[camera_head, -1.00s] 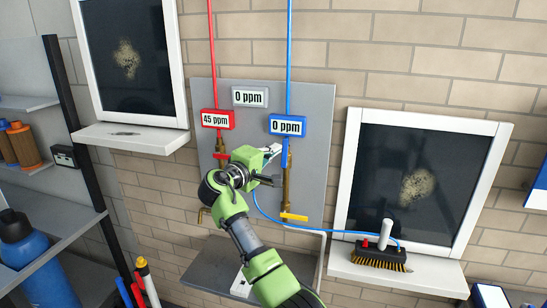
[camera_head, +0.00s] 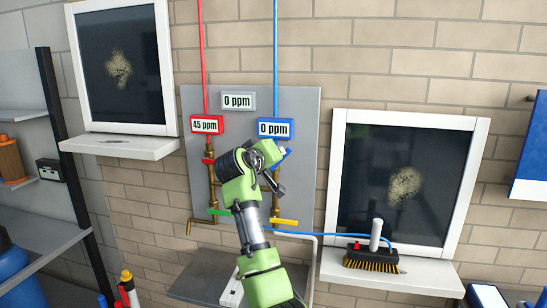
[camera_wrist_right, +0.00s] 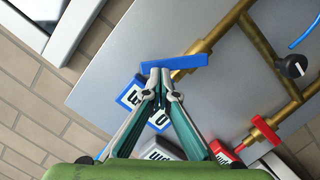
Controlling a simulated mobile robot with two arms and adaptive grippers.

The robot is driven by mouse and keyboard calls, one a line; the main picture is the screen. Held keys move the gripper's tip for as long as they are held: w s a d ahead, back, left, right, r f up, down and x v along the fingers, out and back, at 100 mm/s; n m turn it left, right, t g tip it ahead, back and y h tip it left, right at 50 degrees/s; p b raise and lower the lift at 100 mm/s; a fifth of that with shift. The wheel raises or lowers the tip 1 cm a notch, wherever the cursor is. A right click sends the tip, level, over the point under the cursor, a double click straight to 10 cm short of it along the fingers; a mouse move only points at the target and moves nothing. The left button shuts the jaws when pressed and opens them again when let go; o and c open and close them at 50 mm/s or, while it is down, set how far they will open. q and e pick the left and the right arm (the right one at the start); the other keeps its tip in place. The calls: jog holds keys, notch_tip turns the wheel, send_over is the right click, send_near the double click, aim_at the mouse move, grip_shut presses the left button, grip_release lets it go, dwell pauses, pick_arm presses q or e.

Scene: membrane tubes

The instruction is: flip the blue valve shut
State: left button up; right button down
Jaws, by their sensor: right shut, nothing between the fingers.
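The blue valve's lever (camera_head: 287,153) sits on the right-hand brass pipe, just below the blue 0 ppm display (camera_head: 275,128). In the wrist view the blue lever (camera_wrist_right: 178,62) lies slanted across the brass pipe. My right gripper (camera_head: 281,149) is shut and empty, next to the lever in the head view. In the wrist view its fingertips (camera_wrist_right: 160,72) meet at the lever's edge; whether they touch it I cannot tell. The gripper body and wrist hide part of the valve in the head view. My left gripper is not in view.
A red valve (camera_head: 208,160) under the 45 ppm display (camera_head: 208,125), a green lever (camera_head: 219,212) and a yellow lever (camera_head: 284,221) are close by. A brush (camera_head: 372,259) stands on the right window sill. Shelves are on the left.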

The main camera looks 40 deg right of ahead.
jog(key=shift+s+d+f+m, duration=0.15)
jog(key=shift+d+f+m, duration=0.1)
jog(key=shift+m, duration=0.15)
jog(key=shift+s+d+f+m+b, duration=0.1)
jog(key=shift+s+m+b, duration=0.1)
jog(key=shift+m+b, duration=0.25)
jog(key=shift+s+d+f+m+t+y+b, duration=0.2)
jog(key=shift+m+y+b, duration=0.1)
jog(key=shift+m, duration=0.2)
jog(key=shift+s+d+f+m+t+y+b, duration=0.2)
jog(key=shift+m+y+b, duration=0.1)
jog(key=shift+m, duration=0.15)
dwell(0.8)
jog(key=shift+s+d+f+m+t+y+b, duration=0.2)
jog(key=shift+f+m+b, duration=0.2)
jog(key=shift+m, duration=0.3)
jog(key=shift+s+d+f+m+t+y+b, duration=0.1)
jog(key=shift+s+f+m+t+y+b, duration=0.2)
jog(key=shift+m, duration=0.4)
dwell(4.0)
